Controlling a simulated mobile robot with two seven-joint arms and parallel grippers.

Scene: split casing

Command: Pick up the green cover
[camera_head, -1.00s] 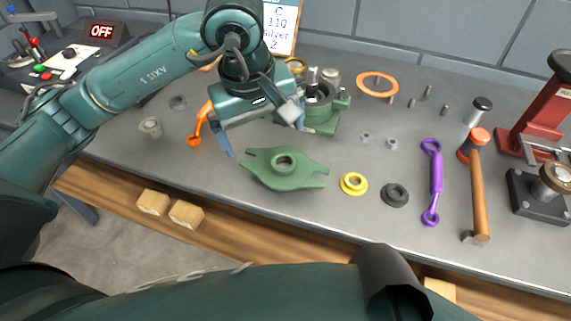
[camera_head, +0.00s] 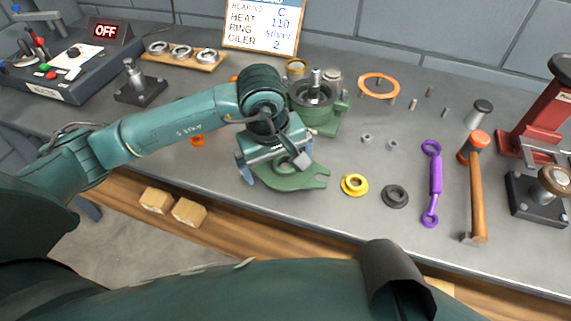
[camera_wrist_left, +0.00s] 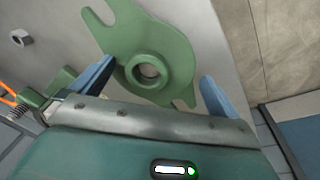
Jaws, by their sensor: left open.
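The green cover (camera_head: 296,178) lies flat on the grey bench, a plate with slotted ears and a raised centre ring. In the head view my left gripper (camera_head: 272,178) is over its left part and hides much of it. In the left wrist view the cover (camera_wrist_left: 165,38) shows beyond the fingers, with its centre hole in sight. There the left gripper (camera_wrist_left: 155,85) is open, its two blue fingers wide apart on either side of the cover's near part. Nothing is held. My right gripper is not in view.
The green housing (camera_head: 322,118) stands just behind the cover. A yellow ring (camera_head: 354,184) and a dark ring (camera_head: 395,195) lie to its right, then a purple wrench (camera_head: 435,183) and a hammer (camera_head: 477,195). The bench's front edge is close in front.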

